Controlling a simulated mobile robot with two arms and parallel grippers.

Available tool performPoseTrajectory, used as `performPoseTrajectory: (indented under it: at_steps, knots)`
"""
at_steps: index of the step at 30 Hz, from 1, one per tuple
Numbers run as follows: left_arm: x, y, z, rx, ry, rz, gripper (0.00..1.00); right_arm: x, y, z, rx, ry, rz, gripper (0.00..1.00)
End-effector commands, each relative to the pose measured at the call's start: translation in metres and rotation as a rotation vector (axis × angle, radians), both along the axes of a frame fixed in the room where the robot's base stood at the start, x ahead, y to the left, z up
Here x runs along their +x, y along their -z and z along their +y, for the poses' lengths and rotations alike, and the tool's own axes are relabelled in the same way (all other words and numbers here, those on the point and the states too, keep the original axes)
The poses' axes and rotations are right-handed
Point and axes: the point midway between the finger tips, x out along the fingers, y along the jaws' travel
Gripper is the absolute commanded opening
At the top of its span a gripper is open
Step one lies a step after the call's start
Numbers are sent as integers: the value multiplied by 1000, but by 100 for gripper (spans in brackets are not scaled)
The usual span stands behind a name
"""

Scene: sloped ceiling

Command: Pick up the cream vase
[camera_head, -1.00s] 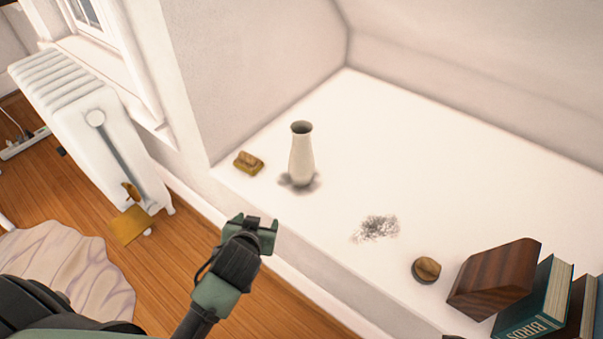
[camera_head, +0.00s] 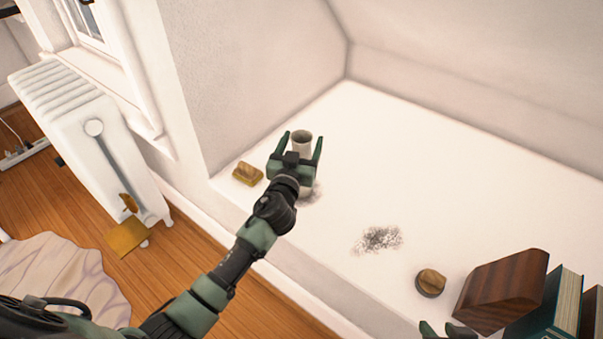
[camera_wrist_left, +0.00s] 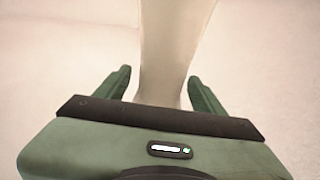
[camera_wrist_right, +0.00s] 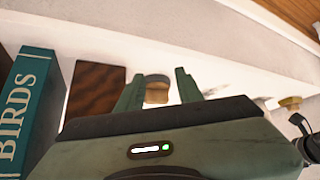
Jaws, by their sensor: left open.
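The cream vase (camera_head: 302,142) stands upright on the white ledge (camera_head: 350,190). In the head view its lower part is mostly hidden behind my left gripper (camera_head: 303,142). My left gripper is open, with one finger on each side of the vase. In the left wrist view the vase (camera_wrist_left: 172,50) rises between the two fingers, with a gap visible on both sides. My right gripper (camera_wrist_right: 157,82) is open, with its fingers apart near the books; only its tips show at the bottom of the head view.
A small yellow-brown object (camera_head: 248,173) sits left of the vase, near the ledge's edge. A round brown object (camera_head: 431,282), a dark wooden block (camera_head: 503,288) and books (camera_head: 553,305) are at the right. A white radiator (camera_head: 85,125) stands at left. The ledge behind the vase is clear.

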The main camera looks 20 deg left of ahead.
Motion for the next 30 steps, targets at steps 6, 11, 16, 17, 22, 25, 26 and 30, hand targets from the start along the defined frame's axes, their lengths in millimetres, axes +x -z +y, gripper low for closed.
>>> performPoseTrajectory:
  at_steps: [6,11,16,17,22,25,26,30]
  knots:
    - [24,2,1,0,0,1,69,16,-9,6,19,-7,-85,36]
    - [25,1,2,-1,0,1,69,18,-10,6,20,-7,-94,36]
    - [25,1,2,-1,-1,1,47,18,-10,6,20,-7,-93,36]
    - [25,1,2,-1,-1,1,38,18,-10,6,20,-7,-93,36]
    - [25,1,2,-1,-1,2,0,17,-10,6,20,-7,-92,36]
    - [25,-1,2,-1,0,-2,0,17,-11,6,20,-7,-92,36]
    - [25,-1,2,-1,0,-2,0,17,-11,6,20,-7,-92,36]
    - [25,0,2,-1,0,-2,0,17,-11,6,20,-7,-92,36]
